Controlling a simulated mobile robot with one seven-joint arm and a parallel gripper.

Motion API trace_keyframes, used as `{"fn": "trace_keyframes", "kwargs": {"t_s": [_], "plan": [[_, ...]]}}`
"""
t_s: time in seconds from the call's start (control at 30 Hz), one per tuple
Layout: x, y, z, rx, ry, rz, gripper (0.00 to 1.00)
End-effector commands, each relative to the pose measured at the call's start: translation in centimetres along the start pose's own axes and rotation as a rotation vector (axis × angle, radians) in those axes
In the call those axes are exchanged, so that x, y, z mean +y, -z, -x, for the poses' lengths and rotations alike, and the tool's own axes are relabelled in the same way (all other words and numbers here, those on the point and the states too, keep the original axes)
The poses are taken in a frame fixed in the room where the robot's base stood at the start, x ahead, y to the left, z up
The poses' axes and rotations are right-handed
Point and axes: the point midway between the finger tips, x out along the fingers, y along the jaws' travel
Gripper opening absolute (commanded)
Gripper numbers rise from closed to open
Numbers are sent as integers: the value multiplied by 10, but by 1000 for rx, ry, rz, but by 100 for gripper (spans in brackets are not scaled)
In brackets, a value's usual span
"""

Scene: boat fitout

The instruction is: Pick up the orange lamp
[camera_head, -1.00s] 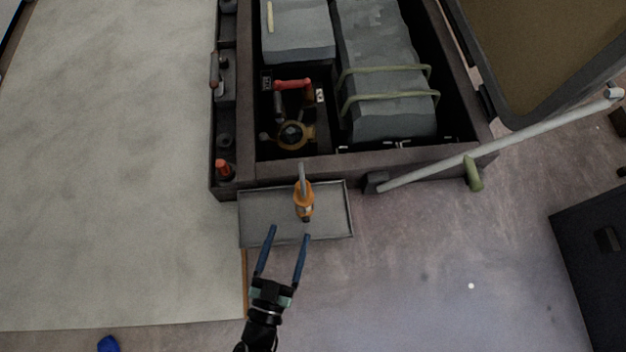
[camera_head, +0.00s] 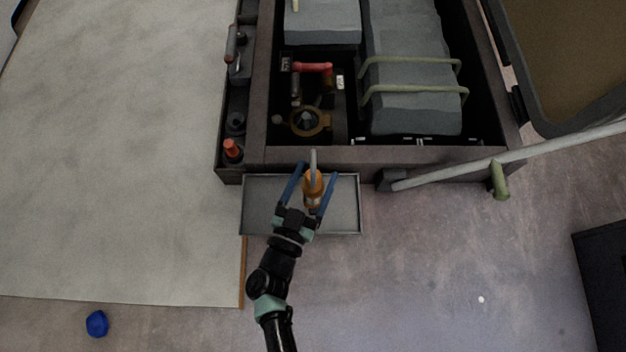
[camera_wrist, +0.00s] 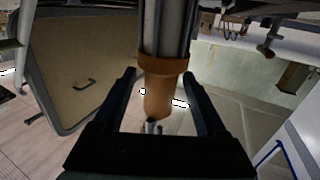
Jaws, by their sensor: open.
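The orange lamp (camera_head: 312,188) is over the grey tray (camera_head: 342,222) at the front of the dark locker, with its grey end pointing toward the locker. My gripper (camera_head: 313,172) is open, with one blue finger on each side of the lamp. In the wrist view the lamp's orange body (camera_wrist: 161,92) is between the two dark fingers of my gripper (camera_wrist: 162,78), with gaps visible on both sides. Its grey upper part runs out of the top of that view.
The locker (camera_head: 340,158) stands just beyond the tray and holds grey blocks (camera_head: 412,112) and a brass fitting (camera_head: 308,122). A pale pole (camera_head: 450,168) slants to the right. A blue object (camera_head: 97,324) lies at the lower left.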

Motion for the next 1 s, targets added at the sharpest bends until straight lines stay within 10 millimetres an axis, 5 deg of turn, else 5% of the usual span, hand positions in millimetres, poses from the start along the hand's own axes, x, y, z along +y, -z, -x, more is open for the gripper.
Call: {"fn": "trace_keyframes", "kwargs": {"t_s": [0.17, 0.43, 0.83, 1.0], "plan": [[0, -2, -20, 1, 0, -1, 74], [0, 0, -22, 0, 0, 0, 72], [0, 0, -22, 0, 1, 0, 0], [0, 0, -21, -1, 1, 0, 0]]}}
